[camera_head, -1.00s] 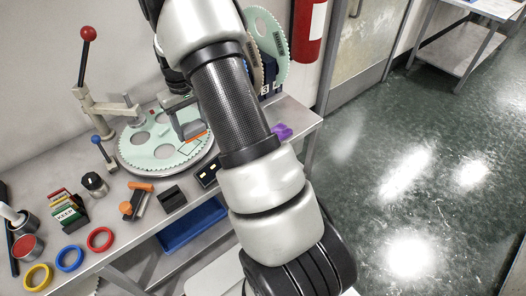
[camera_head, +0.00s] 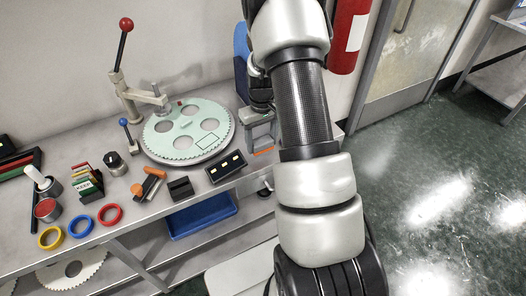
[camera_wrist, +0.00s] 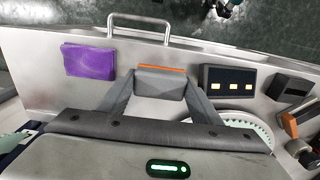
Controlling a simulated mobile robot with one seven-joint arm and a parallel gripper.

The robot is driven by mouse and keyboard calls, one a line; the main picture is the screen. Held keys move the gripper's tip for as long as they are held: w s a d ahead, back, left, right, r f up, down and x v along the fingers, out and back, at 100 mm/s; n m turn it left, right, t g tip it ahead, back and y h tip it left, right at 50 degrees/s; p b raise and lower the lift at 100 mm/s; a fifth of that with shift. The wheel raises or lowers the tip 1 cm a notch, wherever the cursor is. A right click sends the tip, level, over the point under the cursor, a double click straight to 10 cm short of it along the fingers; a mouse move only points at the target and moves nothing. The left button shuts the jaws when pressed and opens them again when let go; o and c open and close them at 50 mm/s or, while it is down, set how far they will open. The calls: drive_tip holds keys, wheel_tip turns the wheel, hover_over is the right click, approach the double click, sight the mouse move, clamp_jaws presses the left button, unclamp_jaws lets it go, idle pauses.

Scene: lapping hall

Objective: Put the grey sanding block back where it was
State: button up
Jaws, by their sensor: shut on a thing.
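The grey sanding block (camera_wrist: 160,84) with an orange edge is between the fingers of my gripper (camera_wrist: 160,90) in the wrist view. My gripper is shut on it. In the head view my gripper (camera_head: 262,132) is just right of the pale green toothed disc (camera_head: 172,126), and the block's orange side (camera_head: 264,151) shows below the fingers. The block appears over bare bench between the purple cloth (camera_wrist: 88,61) and the black box with yellow lights (camera_wrist: 228,81). I cannot tell whether it touches the bench.
The black box (camera_head: 226,167) and a small black block (camera_head: 181,188) lie along the bench front. An orange-handled tool (camera_head: 149,185), coloured rings (camera_head: 110,214) and a red-knobbed lever (camera_head: 126,25) stand further left. A metal handle (camera_wrist: 140,18) juts from the bench edge.

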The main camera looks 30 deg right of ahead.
sight(262, 158)
drive_tip(key=shift+f, duration=2.25)
drive_tip(key=shift+f, duration=0.2)
drive_tip(key=o, duration=1)
drive_tip(key=shift+o, duration=0.2)
